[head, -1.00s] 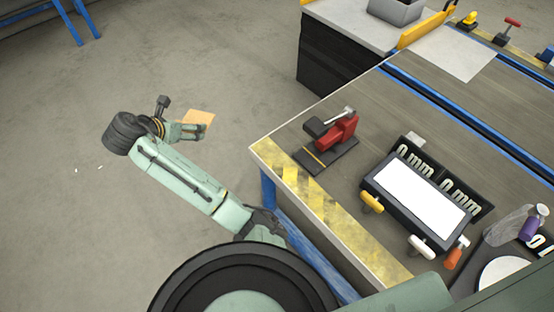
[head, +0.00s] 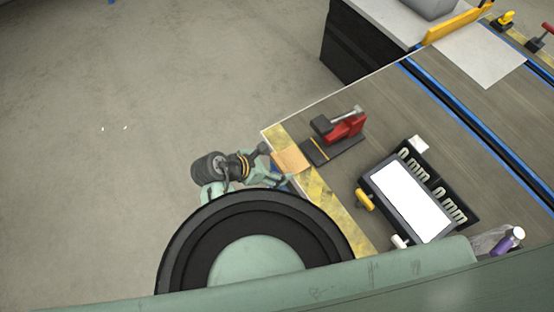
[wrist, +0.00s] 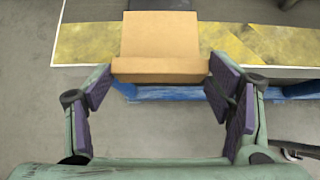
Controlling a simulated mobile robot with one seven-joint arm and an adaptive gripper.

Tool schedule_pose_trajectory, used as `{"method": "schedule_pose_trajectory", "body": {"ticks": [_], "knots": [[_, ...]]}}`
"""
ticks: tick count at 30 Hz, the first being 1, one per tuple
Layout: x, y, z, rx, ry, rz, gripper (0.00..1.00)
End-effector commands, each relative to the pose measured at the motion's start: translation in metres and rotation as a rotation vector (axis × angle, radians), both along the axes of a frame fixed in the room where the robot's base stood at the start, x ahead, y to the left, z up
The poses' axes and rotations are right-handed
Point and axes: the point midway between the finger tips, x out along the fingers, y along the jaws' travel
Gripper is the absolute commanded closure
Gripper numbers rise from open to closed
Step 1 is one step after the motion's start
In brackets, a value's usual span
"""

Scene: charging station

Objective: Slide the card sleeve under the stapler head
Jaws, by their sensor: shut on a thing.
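The tan card sleeve (head: 291,160) is held flat over the yellow-striped front edge of the table, beside the stapler's base. It also shows in the wrist view (wrist: 158,38), pointing away from me with its thick near end between my fingers. My gripper (wrist: 160,72) is shut on that end; in the head view it (head: 276,178) is partly hidden by my own body. The stapler (head: 345,126), with a red body and dark head, stands on a dark base plate (head: 330,152) to the sleeve's right. I cannot tell whether sleeve and base touch.
A purple-capped bottle (head: 508,238) stands farther right. A blue table beam (wrist: 175,92) runs below the table edge. Open floor lies left.

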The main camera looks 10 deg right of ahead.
Motion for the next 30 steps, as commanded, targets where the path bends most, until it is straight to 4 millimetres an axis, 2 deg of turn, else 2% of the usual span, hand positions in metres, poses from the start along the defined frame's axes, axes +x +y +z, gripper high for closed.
{"method": "schedule_pose_trajectory", "body": {"ticks": [13, 30], "knots": [[0.001, -0.004, -0.002, 0.001, 0.0, -0.003, 0.43], [0.019, -0.046, -0.013, 0.002, 0.0, -0.002, 0.43]]}}
